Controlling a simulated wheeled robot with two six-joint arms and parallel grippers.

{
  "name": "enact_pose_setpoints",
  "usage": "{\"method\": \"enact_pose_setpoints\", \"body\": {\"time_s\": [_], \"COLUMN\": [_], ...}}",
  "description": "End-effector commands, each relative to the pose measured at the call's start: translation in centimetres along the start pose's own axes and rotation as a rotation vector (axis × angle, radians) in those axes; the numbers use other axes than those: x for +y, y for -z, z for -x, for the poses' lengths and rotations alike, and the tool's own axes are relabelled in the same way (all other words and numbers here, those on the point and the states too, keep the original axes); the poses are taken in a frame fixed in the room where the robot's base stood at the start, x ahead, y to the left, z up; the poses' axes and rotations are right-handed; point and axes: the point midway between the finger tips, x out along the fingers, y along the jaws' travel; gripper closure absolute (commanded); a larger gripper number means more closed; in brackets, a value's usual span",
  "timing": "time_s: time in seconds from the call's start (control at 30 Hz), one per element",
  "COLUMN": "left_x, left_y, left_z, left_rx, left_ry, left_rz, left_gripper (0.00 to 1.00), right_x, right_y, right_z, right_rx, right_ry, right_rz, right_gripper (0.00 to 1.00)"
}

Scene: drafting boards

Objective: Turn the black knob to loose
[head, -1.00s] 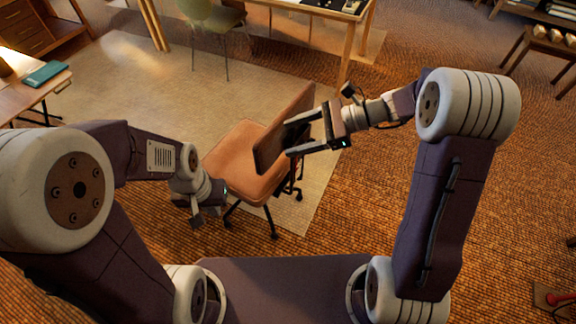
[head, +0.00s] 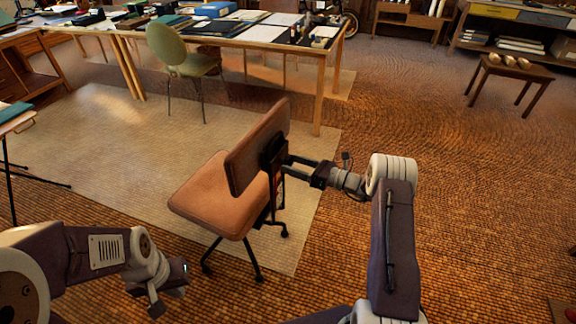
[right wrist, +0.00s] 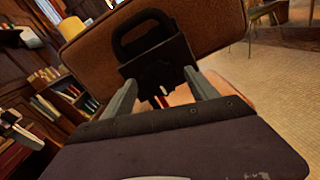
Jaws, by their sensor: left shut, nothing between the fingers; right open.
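An office chair with an orange-brown seat (head: 222,195) and backrest (head: 258,148) stands ahead of me. A black bracket (head: 271,152) is on the back of the backrest. In the right wrist view the bracket (right wrist: 155,47) has a loop handle at its top. I cannot make out a separate black knob or its setting. My right gripper (head: 287,165) is open behind the backrest, its fingers pointing at the bracket; they also show either side of its lower part in the right wrist view (right wrist: 160,85). My left gripper (head: 158,306) is shut and empty, low at the left.
The chair stands on a pale rug (head: 110,150). A green chair (head: 180,55) and a long worktable (head: 320,75) are behind it. A small wooden bench (head: 512,75) stands at the far right.

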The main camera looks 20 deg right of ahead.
Motion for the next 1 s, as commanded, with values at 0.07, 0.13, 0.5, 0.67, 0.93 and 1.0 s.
{"method": "enact_pose_setpoints", "body": {"time_s": [0.07,0.13,0.5,0.67,0.93,1.0], "left_x": [0.0,0.0,0.0,0.0,0.0,0.0], "left_y": [0.0,-0.1,-0.1,-0.1,-0.1,-0.1], "left_z": [-0.3,-0.4,-0.4,-0.4,-0.6,-0.8], "left_rx": [0.000,0.000,0.000,0.000,0.000,0.000], "left_ry": [0.000,0.000,0.000,0.000,0.000,0.000], "left_rz": [0.000,0.000,0.000,0.000,0.000,0.000], "left_gripper": [1.00,1.00,1.00,1.00,1.00,1.00], "right_x": [0.0,0.0,0.0,0.0,0.0,0.0], "right_y": [0.1,0.1,0.0,0.0,0.1,0.1], "right_z": [-1.1,-1.8,-2.1,-2.1,-2.1,-2.1], "right_rx": [0.001,0.001,0.001,0.001,0.001,0.001], "right_ry": [-0.002,-0.001,0.000,0.000,0.000,0.000], "right_rz": [0.001,0.001,0.000,0.000,0.032,0.059], "right_gripper": [0.33,0.33,0.52,0.95,0.95,0.95]}}
